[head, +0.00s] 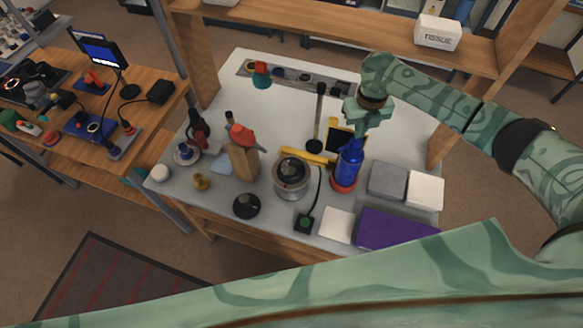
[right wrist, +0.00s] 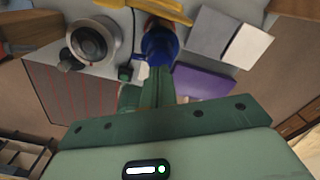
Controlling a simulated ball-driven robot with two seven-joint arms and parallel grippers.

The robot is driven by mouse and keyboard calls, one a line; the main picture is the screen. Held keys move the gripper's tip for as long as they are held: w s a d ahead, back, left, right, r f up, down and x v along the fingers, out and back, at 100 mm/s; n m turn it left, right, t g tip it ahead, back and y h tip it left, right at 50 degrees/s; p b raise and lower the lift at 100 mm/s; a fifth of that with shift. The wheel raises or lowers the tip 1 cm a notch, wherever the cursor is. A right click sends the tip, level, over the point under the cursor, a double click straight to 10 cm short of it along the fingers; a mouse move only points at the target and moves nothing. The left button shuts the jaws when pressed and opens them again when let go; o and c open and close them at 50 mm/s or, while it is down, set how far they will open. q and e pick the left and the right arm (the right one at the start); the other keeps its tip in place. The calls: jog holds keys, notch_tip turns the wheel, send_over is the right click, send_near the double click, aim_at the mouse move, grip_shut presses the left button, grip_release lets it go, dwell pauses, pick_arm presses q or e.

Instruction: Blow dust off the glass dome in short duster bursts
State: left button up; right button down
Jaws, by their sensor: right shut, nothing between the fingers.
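A round dark glass dome (head: 291,171) sits in a grey metal ring-like holder near the middle of the white bench; it also shows in the right wrist view (right wrist: 90,42). A blue can (head: 349,168), which looks like the duster, stands upright on a red base to the dome's right; it shows in the right wrist view (right wrist: 160,46). My right gripper (head: 354,122) is at the can's top, its fingers shut with nothing between them. I cannot tell whether it touches the can. Dust on the dome is too small to make out. My left gripper is out of view.
A yellow bar (head: 308,157) lies behind the dome, and a black stand (head: 318,120) rises behind that. Grey and white blocks and a purple box (head: 395,229) are at the right. A wooden block (head: 243,163) with a red-topped item stands left of the dome.

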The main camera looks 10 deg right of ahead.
jog(key=shift+f+b, duration=0.6)
jog(key=shift+f, duration=0.7)
dwell(0.4)
notch_tip(320, 180, up, 3)
jog(key=p, duration=0.4)
jog(key=shift+r, duration=0.1)
dwell(2.9)
notch_tip(320, 180, up, 5)
jog(key=p, duration=0.5)
